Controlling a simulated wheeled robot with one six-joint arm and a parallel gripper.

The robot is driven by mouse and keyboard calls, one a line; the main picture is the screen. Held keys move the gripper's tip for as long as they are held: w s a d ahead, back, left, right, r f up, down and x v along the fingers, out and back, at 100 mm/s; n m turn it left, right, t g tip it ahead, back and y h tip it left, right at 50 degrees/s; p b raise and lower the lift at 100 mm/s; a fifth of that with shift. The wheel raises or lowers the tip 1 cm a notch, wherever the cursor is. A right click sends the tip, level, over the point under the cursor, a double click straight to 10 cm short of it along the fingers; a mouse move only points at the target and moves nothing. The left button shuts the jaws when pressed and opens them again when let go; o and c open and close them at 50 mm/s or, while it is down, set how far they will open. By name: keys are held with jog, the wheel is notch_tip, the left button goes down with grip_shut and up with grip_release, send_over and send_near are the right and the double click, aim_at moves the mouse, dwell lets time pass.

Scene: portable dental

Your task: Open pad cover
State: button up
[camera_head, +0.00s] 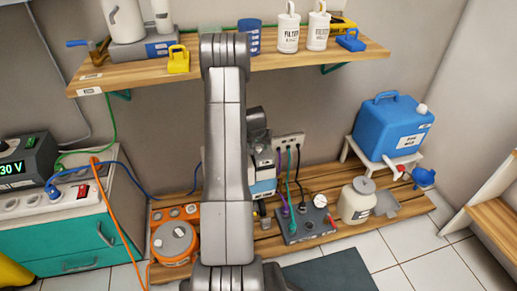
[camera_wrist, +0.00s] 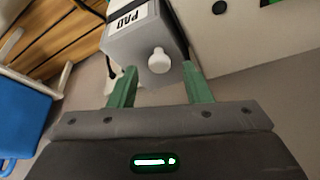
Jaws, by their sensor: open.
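In the wrist view the pad box (camera_wrist: 135,42) is a grey box with a white label reading "PAD". A round white knob (camera_wrist: 159,60) sticks out from its near face. My gripper (camera_wrist: 160,82) is open, its two green fingers apart on either side of the knob. The fingertips are close to the lower edge of the grey face. I cannot tell whether they touch it. In the head view my arm hides the gripper, and I cannot make out the pad box there.
A wooden shelf (camera_head: 283,64) with several containers runs above. The low slatted platform (camera_head: 183,208) holds an orange device (camera_head: 175,243), a grey box with cables (camera_head: 306,223) and a white jar (camera_head: 356,201). A blue tank (camera_head: 389,127) stands at right. Tiled floor lies front right.

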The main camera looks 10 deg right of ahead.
jog(key=shift+w+d+f, duration=0.1)
jog(key=shift+w+f, duration=0.15)
jog(key=shift+f, duration=0.45)
grip_shut()
